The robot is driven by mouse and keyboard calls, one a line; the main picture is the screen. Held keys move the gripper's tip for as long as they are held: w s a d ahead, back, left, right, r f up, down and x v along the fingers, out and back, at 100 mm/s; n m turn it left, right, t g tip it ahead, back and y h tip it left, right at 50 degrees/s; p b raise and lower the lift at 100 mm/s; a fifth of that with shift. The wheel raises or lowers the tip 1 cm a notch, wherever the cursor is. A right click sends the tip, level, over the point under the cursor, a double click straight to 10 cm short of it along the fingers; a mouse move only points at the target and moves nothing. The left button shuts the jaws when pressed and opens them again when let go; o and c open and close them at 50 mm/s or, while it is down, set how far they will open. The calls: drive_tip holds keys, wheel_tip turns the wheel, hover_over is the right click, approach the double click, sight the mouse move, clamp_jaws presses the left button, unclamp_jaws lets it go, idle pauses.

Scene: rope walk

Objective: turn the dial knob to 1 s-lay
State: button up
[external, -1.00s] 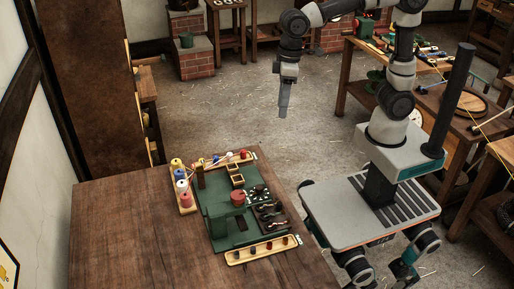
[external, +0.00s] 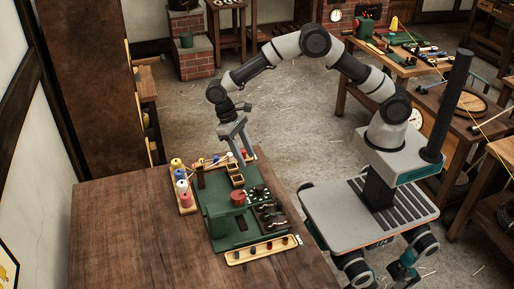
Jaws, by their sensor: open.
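A green board or machine (external: 226,236) lies on the wooden table and carries several small fittings. A red round piece (external: 238,198) stands near the middle of the board. My gripper (external: 243,158) is open and empty, pointing down above the far edge of the board, near the small yellow-edged boxes (external: 236,174). It appears apart from the knobs.
Colored spools (external: 181,186) stand on a wooden tray left of the board. A dark holder with several metal pieces (external: 270,214) is at its right. A pale tray (external: 240,258) lies in front. The wooden table (external: 140,240) is clear to the left.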

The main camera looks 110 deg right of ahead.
sight(259, 187)
drive_tip(key=x, duration=1.3)
drive_tip(key=shift+f, duration=0.1)
drive_tip(key=c, duration=1)
drive_tip(key=shift+c, duration=0.2)
drive_tip(key=shift+n, duration=0.4)
drive_tip(key=n+h+b, duration=0.1)
drive_tip(key=n, duration=0.1)
drive_tip(key=shift+w+a+n+g, duration=0.1)
drive_tip(key=shift+a+n+g, duration=0.05)
drive_tip(key=shift+n+g, duration=0.25)
drive_tip(key=shift+a+n+h+b, duration=0.1)
drive_tip(key=shift+n+h+b, duration=0.7)
drive_tip(key=shift+n, duration=1.3)
